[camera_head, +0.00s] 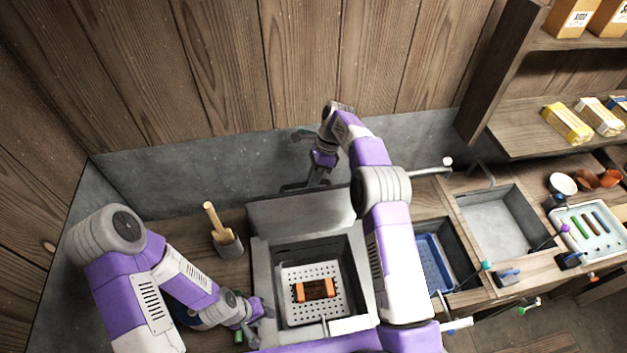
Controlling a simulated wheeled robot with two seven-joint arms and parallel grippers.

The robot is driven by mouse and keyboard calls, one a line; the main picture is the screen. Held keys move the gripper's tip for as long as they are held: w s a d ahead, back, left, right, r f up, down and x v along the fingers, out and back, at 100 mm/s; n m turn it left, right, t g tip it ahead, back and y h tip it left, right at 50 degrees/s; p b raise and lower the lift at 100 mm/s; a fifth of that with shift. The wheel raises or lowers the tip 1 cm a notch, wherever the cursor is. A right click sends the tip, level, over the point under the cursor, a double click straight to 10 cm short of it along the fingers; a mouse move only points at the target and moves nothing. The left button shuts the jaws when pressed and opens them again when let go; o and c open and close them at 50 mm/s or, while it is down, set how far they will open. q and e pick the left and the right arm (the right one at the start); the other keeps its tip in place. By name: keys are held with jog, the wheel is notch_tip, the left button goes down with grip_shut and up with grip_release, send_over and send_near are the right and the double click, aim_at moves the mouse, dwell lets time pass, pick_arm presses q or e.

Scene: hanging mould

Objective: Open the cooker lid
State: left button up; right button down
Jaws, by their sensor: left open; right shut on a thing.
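The cooker (262,270) is a grey box set in the counter, left of centre. Its grey lid (300,213) stands raised at the back, so the inside shows. My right arm reaches over the cooker's right side, and my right gripper (315,184) is shut on the lid's dark handle (292,187) behind the lid; the fingers are small and partly hidden. My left gripper (259,311) is open and empty beside the cooker's front left corner. Inside the cooker sits a white perforated basket (325,278) with an orange-brown piece (315,290) in it.
A cup with a wooden-handled tool (228,244) stands left of the cooker. To the right are a blue basket (432,262) in a well, a grey sink (502,222) and a white tray (593,231). Shelves with boxes (567,123) hang at upper right.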

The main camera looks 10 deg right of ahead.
jog(key=shift+s+d+f, duration=0.1)
jog(key=shift+d+f, duration=0.05)
jog(key=shift+f, duration=0.25)
jog(key=c, duration=1.2)
grip_release()
jog(key=shift+c, duration=0.2)
jog(key=shift+o, duration=0.9)
jog(key=shift+w, duration=0.2)
jog(key=shift+r, duration=0.15)
jog(key=shift+r, duration=0.1)
jog(key=shift+r, duration=0.2)
notch_tip(320, 180, up, 9)
jog(key=shift+r, duration=0.2)
jog(key=shift+f, duration=0.1)
